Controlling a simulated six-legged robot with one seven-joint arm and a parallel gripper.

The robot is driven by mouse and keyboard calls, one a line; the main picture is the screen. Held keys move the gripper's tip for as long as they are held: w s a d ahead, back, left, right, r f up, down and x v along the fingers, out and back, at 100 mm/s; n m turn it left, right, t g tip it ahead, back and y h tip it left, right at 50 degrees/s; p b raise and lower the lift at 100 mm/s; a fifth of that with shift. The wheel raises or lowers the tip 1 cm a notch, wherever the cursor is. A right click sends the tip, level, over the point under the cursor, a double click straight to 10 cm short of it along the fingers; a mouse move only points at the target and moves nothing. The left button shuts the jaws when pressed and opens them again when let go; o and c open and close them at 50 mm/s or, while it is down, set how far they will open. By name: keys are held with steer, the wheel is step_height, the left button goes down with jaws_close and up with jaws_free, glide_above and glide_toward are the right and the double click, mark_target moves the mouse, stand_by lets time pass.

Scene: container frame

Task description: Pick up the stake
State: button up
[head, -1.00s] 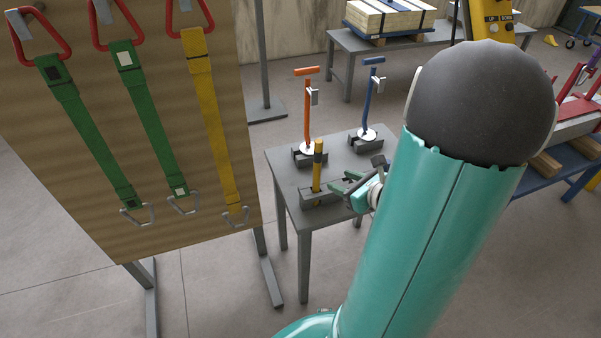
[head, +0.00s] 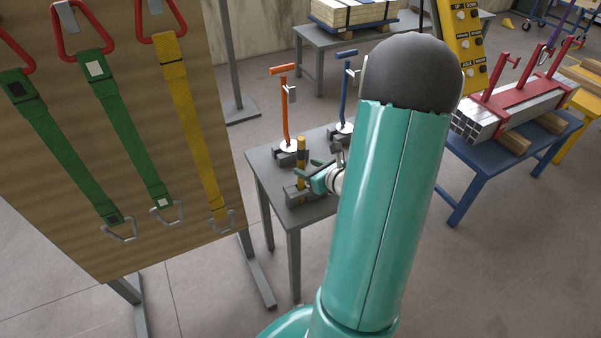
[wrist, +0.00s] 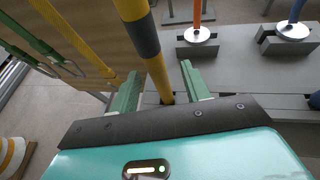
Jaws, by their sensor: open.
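The stake (head: 301,159) is a yellow post with a dark band. It stands upright in a dark holder (head: 296,196) on the small grey table (head: 262,172). In the wrist view the stake (wrist: 142,37) runs down between the two green fingers of my gripper (wrist: 161,84). The fingers are open, one on each side of the stake, with a visible gap to the right finger. In the head view my gripper (head: 318,176) is at the right side of the stake, and my arm hides part of the table.
An orange-handled tool (head: 285,112) and a blue-handled tool (head: 344,97) stand in blocks behind the stake. A board (head: 130,145) with hanging green and yellow straps is at the left. A blue table (head: 490,155) with metal tubes is at the right.

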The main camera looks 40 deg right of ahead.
steer(key=x, duration=0.5)
steer(key=shift+w+a+f, duration=0.1)
steer(key=shift+a+f, duration=0.1)
jaws_close()
